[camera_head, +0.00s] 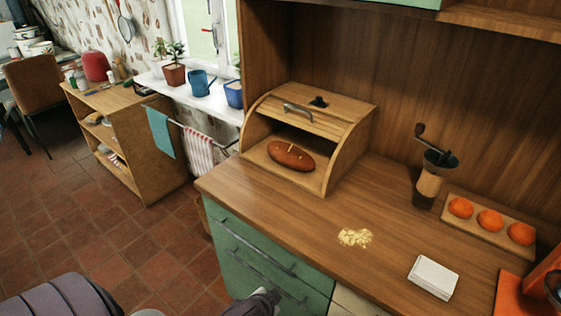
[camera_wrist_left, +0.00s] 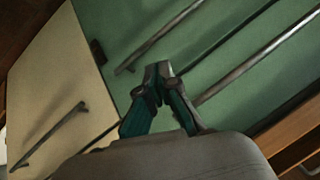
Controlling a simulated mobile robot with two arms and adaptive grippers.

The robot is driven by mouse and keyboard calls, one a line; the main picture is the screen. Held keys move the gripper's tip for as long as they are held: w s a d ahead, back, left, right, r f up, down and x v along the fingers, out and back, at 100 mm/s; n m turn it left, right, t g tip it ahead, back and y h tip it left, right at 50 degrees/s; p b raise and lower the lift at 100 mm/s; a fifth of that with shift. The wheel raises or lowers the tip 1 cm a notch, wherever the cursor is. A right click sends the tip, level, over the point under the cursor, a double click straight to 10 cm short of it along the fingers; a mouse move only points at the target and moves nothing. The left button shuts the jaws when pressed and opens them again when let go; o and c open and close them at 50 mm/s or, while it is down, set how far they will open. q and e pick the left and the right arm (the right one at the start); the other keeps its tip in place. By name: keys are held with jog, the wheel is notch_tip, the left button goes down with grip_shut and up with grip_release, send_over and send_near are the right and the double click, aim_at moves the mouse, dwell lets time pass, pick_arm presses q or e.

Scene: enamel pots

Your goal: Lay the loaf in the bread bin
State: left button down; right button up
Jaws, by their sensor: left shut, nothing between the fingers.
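The brown loaf (camera_head: 290,156) lies inside the wooden bread bin (camera_head: 340,165), on its floor near the front opening. The bin's slatted roll lid (camera_head: 310,124) is up, its metal handle (camera_head: 298,112) near the top, and the front is open. My left gripper (camera_head: 268,296) is low at the bottom of the head view, in front of the green drawers and well away from the bin. In the left wrist view its fingers (camera_wrist_left: 158,72) are together and empty, near the drawer fronts. My right gripper is in neither view.
On the worktop (camera_head: 290,215) are crumbs (camera_head: 354,237), a white stack (camera_head: 433,277), a grinder (camera_head: 431,178) and a board with orange fruits (camera_head: 490,217). Metal drawer handles (camera_head: 258,248) stick out below. The worktop before the bin is clear.

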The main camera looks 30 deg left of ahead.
pick_arm(q)
jog(key=w+r+m+t, duration=0.3)
jog(key=w+r+t, duration=0.25)
jog(key=r, duration=0.65)
jog(key=w+r+m+t, duration=0.35)
jog(key=w+r, duration=0.25)
jog(key=r, duration=0.7)
jog(key=w+d+r+m+t+h, duration=0.3)
jog(key=r+m+h, duration=0.2)
jog(key=r+m, duration=0.1)
jog(key=m+g+y+p, duration=0.25)
jog(key=m+g, duration=0.85)
jog(key=m, duration=0.9)
send_near(285, 162)
notch_tip(285, 162, down, 4)
jog(key=shift+w+f, duration=0.1)
jog(key=shift+f, duration=0.05)
jog(key=w, duration=0.3)
jog(key=shift+w+d+f+p, duration=0.1)
jog(key=shift+d+f+p, duration=0.05)
jog(key=shift+p, duration=0.25)
jog(key=shift+w, duration=0.55)
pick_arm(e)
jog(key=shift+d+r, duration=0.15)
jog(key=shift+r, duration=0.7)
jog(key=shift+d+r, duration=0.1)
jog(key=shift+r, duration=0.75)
